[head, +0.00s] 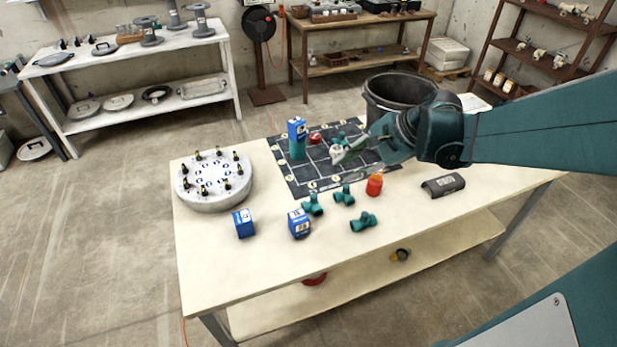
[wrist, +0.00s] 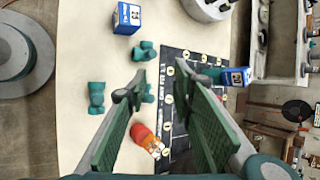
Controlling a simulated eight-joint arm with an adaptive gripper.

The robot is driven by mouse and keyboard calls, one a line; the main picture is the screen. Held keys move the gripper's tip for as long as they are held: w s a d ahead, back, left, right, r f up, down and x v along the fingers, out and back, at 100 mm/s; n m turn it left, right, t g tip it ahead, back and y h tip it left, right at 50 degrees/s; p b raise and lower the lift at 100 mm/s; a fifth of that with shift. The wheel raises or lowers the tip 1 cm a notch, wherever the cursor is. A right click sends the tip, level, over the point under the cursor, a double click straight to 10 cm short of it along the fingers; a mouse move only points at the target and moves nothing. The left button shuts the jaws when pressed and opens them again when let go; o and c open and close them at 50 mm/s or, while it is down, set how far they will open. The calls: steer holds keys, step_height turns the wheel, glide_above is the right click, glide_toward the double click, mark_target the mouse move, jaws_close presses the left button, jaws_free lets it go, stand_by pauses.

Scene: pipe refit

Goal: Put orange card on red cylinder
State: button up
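A small red-orange cylinder (head: 375,184) stands on the table just in front of the dark mat. In the wrist view it (wrist: 143,135) shows low between my fingers, with an orange and white printed part. Another small red object (head: 315,138) is on the mat; its shape is unclear. My gripper (head: 352,148) is above the mat's right part. In the wrist view my gripper (wrist: 165,85) is open, its fingers wide apart with nothing held between them.
Blue boxes (head: 244,223) (head: 300,223) and several teal pipe fittings (head: 363,222) lie on the front table. A blue box (head: 297,129) sits atop a teal piece. A round flange (head: 214,188) is at left, a black bin (head: 398,92) behind, a dark case (head: 443,186) at right.

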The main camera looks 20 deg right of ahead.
steer(key=s+a+r+n+t+h, duration=0.1)
steer(key=s+a+r+n+h, duration=0.1)
steer(key=s+a+n, duration=0.4)
steer(key=s+a+r+n+h, duration=0.2)
steer(key=s+a+n, duration=0.4)
steer(key=n, duration=0.4)
steer(key=shift+a+r+t+h, duration=0.25)
steer(key=shift+a+t+h, duration=0.2)
steer(key=shift+a, duration=0.3)
